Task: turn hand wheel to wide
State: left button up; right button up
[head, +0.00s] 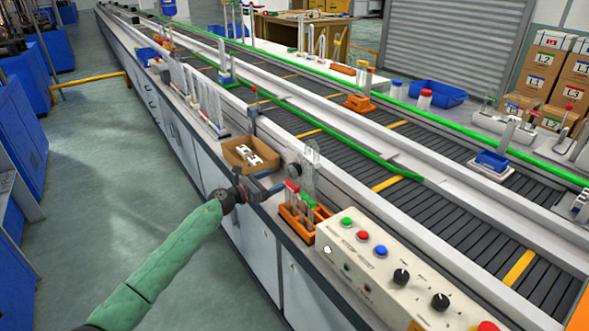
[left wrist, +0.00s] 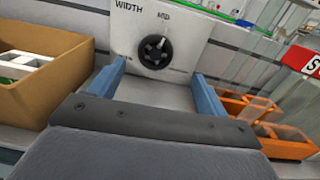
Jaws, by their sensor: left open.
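The hand wheel (left wrist: 155,51) is a small black round knob on a pale plate marked WIDTH and MID in the left wrist view. In the head view the wheel (head: 294,171) is small, beside the conveyor edge and just beyond my left gripper. My left gripper (left wrist: 160,92) is open and empty, its two blue fingers pointing toward the plate, one on each side below the wheel. In the head view the left gripper (head: 272,186) reaches in low over the bench edge. It is apart from the wheel, as far as I can tell. My right gripper is not in view.
A cardboard box (head: 240,155) with white parts stands left of the gripper. An orange rack (head: 300,222) with tubes stands close on the right. A control panel (head: 390,262) with buttons and knobs lies farther right. The conveyor (head: 440,165) runs behind.

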pick_arm(q)
jog(key=shift+a+f+m, duration=0.25)
jog(key=shift+a+m, duration=0.05)
jog(key=shift+w+d, duration=0.15)
jog(key=shift+w, duration=0.05)
jog(key=p+x, duration=0.1)
jog(key=x, duration=0.4)
jog(key=shift+w+d, duration=0.1)
jog(key=shift+d, duration=0.05)
jog(key=shift+w+d, duration=0.3)
jog(key=shift+w+d+f, duration=0.1)
jog(key=shift+w+d, duration=0.2)
jog(key=shift+d, duration=0.1)
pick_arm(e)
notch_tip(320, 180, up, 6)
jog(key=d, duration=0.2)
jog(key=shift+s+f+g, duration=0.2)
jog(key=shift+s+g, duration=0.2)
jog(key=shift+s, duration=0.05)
pick_arm(q)
jog(key=c, duration=1)
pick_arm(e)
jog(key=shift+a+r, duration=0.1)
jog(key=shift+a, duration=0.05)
pick_arm(q)
jog(key=shift+p, duration=0.35)
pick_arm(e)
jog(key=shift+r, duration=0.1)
